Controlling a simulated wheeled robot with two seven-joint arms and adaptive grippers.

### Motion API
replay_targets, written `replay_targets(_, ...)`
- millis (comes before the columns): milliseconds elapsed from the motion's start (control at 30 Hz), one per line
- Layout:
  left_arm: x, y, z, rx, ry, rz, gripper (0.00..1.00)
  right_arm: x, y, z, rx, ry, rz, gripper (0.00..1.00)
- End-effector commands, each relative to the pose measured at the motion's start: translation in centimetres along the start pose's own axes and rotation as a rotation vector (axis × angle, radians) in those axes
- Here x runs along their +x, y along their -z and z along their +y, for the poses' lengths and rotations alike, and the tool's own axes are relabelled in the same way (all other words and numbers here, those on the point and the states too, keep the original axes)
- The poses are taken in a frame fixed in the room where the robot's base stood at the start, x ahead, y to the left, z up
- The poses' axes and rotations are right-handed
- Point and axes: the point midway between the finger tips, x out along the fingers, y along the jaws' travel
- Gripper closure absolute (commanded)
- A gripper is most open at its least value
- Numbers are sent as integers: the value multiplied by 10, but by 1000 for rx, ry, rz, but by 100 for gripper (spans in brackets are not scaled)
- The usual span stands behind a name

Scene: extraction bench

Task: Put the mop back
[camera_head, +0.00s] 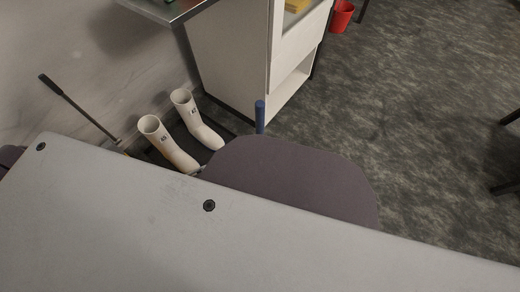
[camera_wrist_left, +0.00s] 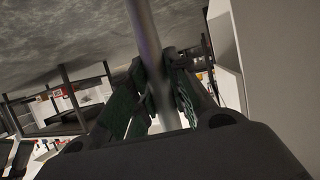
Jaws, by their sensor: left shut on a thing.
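In the left wrist view my left gripper (camera_wrist_left: 160,92) is shut on a smooth grey pole (camera_wrist_left: 147,38), the mop's handle. The pole runs up out of the top of the picture between the dark green finger pads. The mop's head is not in sight. In the head view a blue rod end (camera_head: 260,116) stands up behind a dark rounded shape; I cannot tell whether it belongs to the same pole. My left gripper is hidden in the head view, and my right gripper shows in neither view.
White boots (camera_head: 167,146) stand by the wall at the left, beside a black-handled stick (camera_head: 78,108) leaning there. A white cabinet (camera_head: 235,52) stands at the back beside a metal bench top (camera_head: 172,10). A red bucket (camera_head: 341,16) is farther back. The dark floor (camera_head: 420,110) at right is mostly clear.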

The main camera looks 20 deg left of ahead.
Motion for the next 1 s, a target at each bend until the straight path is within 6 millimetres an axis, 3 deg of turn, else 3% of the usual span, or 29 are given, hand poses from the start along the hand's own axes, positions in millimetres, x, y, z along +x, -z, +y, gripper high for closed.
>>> replay_targets(567,3,-1,0,0,0,6,100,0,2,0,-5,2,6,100)
replay_targets(600,2,-4,0,0,0,1,78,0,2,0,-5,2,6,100)
replay_targets(733,2,-4,0,0,0,1,61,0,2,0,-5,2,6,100)
replay_targets(1000,2,-4,0,0,0,1,60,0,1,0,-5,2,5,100)
